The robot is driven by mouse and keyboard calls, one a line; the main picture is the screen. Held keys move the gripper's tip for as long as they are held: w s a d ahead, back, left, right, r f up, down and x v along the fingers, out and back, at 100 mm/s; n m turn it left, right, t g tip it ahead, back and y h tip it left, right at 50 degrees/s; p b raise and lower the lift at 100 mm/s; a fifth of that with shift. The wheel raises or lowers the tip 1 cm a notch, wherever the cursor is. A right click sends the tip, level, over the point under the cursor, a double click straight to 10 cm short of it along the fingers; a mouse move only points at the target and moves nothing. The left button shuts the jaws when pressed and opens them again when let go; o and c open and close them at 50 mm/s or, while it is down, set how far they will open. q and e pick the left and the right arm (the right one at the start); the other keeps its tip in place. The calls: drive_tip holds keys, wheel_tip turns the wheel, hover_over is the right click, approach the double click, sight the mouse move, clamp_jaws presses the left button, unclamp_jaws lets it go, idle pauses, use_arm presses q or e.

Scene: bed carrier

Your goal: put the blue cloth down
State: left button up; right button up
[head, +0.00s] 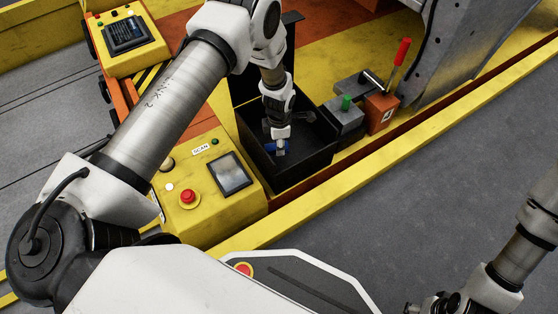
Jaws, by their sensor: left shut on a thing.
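The blue cloth (282,147) shows as a small blue patch at the tips of my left gripper (281,138). My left gripper points down inside a black open-topped bin (292,178) and is shut on the cloth. Most of the cloth is hidden by the gripper, and I cannot tell whether it touches the bin floor. My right gripper (430,308) is only partly in view at the bottom right edge, away from the bin, and its fingers cannot be made out.
A yellow control box (212,205) with a screen and red button stands left of the bin. Right of the bin are a grey block with a green knob (346,103) and an orange box with a red-handled lever (402,52). A yellow rail (345,185) runs in front; grey floor beyond is clear.

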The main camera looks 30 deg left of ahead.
sight(279, 160)
use_arm(q)
wheel_tip(279, 160, down, 7)
drive_tip(key=b, duration=0.3)
drive_tip(key=shift+r, duration=0.45)
drive_tip(key=shift+f, duration=0.1)
drive_tip(key=o, duration=1.1)
drive_tip(key=shift+f, duration=0.1)
wheel_tip(279, 160, up, 12)
drive_tip(key=p, duration=0.8)
drive_tip(key=shift+r, duration=0.25)
drive_tip(key=shift+f, duration=0.1)
